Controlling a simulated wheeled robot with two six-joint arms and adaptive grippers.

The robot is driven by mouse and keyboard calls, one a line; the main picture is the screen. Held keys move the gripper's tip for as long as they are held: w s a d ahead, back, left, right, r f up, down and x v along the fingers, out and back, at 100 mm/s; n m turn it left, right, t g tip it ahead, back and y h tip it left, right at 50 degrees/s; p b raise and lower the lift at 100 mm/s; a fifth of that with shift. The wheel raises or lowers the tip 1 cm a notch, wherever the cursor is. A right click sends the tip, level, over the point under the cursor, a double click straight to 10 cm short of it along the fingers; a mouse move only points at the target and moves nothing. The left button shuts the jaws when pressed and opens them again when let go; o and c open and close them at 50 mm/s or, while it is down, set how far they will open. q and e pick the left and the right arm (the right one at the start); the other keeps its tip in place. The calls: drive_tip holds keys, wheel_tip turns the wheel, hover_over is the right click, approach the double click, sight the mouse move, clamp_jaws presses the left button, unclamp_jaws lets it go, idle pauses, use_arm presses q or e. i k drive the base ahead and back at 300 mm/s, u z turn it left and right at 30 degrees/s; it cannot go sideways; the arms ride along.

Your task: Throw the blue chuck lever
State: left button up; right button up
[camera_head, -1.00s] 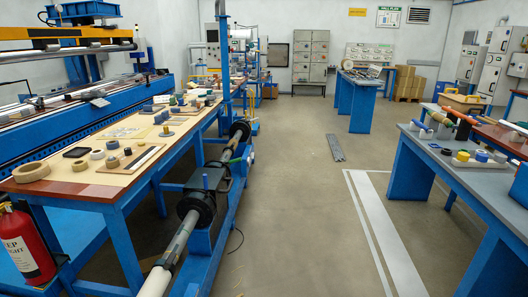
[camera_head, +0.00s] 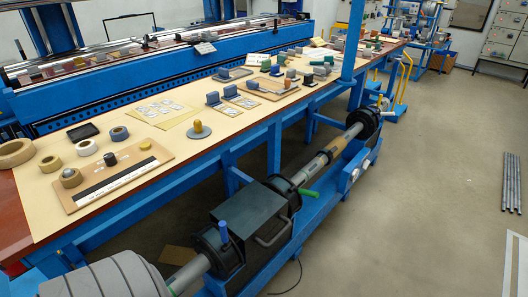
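The blue chuck lever (camera_head: 223,231) stands upright on a black round chuck (camera_head: 218,250) of the winder, in the lower middle of the head view. A green lever (camera_head: 308,192) sticks out sideways from a second black chuck (camera_head: 285,191) further along the same line. A dark box-shaped housing (camera_head: 250,217) stands between the two chucks. Neither of my grippers is in view, so nothing shows touching either lever.
A large grey segmented cylinder (camera_head: 105,278) fills the lower left corner. The blue-framed workbench (camera_head: 215,155), with rolls and small parts on top, runs behind the winder. Grey bars (camera_head: 511,183) lie on the floor at right. The floor (camera_head: 420,220) right of the winder is mostly clear.

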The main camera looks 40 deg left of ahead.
sight(222, 224)
drive_tip(key=i, duration=1.4)
drive_tip(key=u, duration=3.6)
